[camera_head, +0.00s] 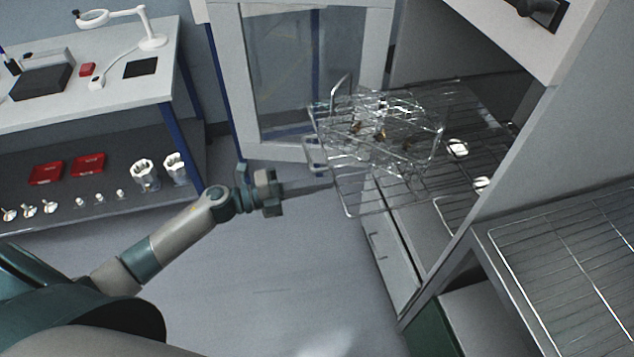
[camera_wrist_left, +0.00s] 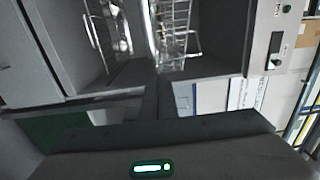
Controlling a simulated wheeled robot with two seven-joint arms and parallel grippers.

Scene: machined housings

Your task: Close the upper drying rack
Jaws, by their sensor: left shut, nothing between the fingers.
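The upper drying rack (camera_head: 355,212) is a wire shelf sticking out of the open cabinet in the head view. A wire basket (camera_head: 405,150) with small brass-coloured and metal parts stands on it. The rack's wires also show at the top of the left wrist view (camera_wrist_left: 178,30). My left gripper (camera_head: 328,184) is shut and empty, its fingers pointing right at the rack's front left edge. I cannot tell whether the tips touch the wire. My right gripper is not in view.
The cabinet's glass door (camera_head: 310,75) stands open behind the rack. A second wire shelf (camera_head: 570,260) lies at the lower right. A workbench (camera_head: 165,80) with a magnifier lamp (camera_head: 152,40) and a lower shelf of red trays (camera_head: 88,164) stands at left. The floor between is clear.

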